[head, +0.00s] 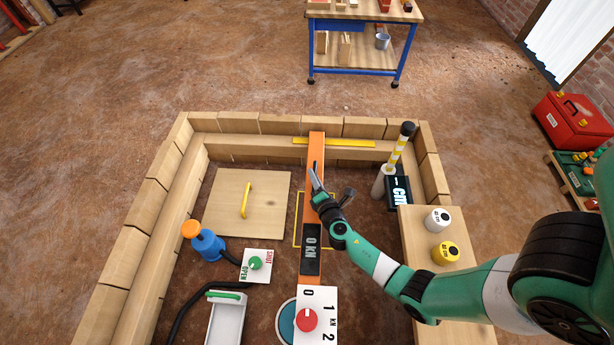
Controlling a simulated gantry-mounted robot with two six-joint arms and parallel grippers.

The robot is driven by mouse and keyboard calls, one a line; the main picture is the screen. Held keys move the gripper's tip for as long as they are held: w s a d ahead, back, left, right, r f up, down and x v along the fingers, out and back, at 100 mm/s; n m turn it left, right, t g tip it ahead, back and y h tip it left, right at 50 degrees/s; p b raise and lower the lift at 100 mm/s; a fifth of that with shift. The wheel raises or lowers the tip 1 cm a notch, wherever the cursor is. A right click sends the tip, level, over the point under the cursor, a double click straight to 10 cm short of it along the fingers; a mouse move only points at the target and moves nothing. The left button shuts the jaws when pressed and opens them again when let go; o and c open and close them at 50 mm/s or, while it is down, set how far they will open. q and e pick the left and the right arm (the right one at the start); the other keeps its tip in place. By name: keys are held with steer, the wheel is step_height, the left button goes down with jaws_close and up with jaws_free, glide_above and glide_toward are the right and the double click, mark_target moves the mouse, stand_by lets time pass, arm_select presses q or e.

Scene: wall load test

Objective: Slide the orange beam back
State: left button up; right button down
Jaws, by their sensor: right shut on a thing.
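The orange beam (316,150) runs lengthwise up the middle of the walled area. Its far end reaches the back wall near a yellow strip (350,143). A dark display reading 0 kN (311,250) sits on its near part. My right gripper (318,180) is at the beam's middle and is shut on it. The gripper hides part of the beam there. My left gripper is not in view.
A dial box with a red knob (306,320) stands at the beam's near end. A striped post (400,150) stands right. White (437,219) and yellow (445,253) cylinders sit on a wooden ledge.

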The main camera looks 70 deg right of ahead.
steer(key=s+d, duration=0.4)
steer(key=s, duration=0.8)
steer(key=shift+d, duration=0.1)
steer(key=c, duration=0.8)
jaws_free()
steer(key=shift+w, duration=0.1)
steer(key=shift+c, duration=0.2)
steer(key=b+v, duration=0.1)
steer(key=v, duration=1)
steer(key=shift+s+a+b, duration=0.2)
steer(key=shift+b, duration=0.2)
